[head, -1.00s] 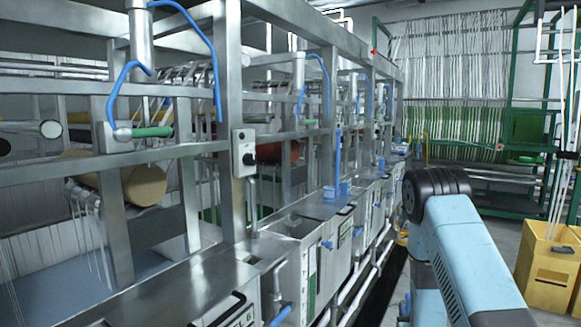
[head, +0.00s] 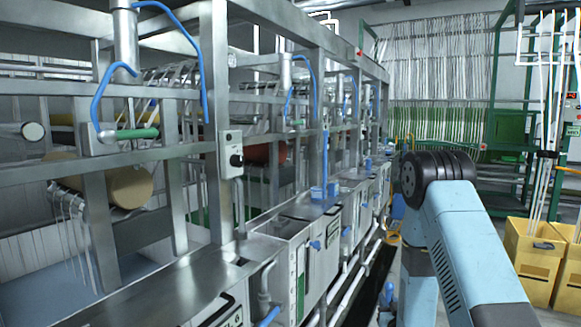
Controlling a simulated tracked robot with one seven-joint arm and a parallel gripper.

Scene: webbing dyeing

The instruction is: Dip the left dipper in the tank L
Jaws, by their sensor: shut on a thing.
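My gripper is outside the head view; only links of my arm show on the right. A small blue cup-like thing (head: 324,190) with an upright blue handle sits on the edge of the steel tank row. I cannot tell whether it is one of the dippers. The nearest steel tank (head: 160,305) runs along the bottom left, with part of a label on its front; the letters are too cut off to read as a tank name. More tanks (head: 325,232) follow behind it. I cannot tell which is tank L.
A steel frame (head: 220,130) with blue hoses and tan and red rollers stands over the tanks. White pipes run along their fronts. Yellow crates (head: 530,265) holding white rods stand at the right. Green racks (head: 500,150) stand at the back. A narrow floor strip lies beside the tanks.

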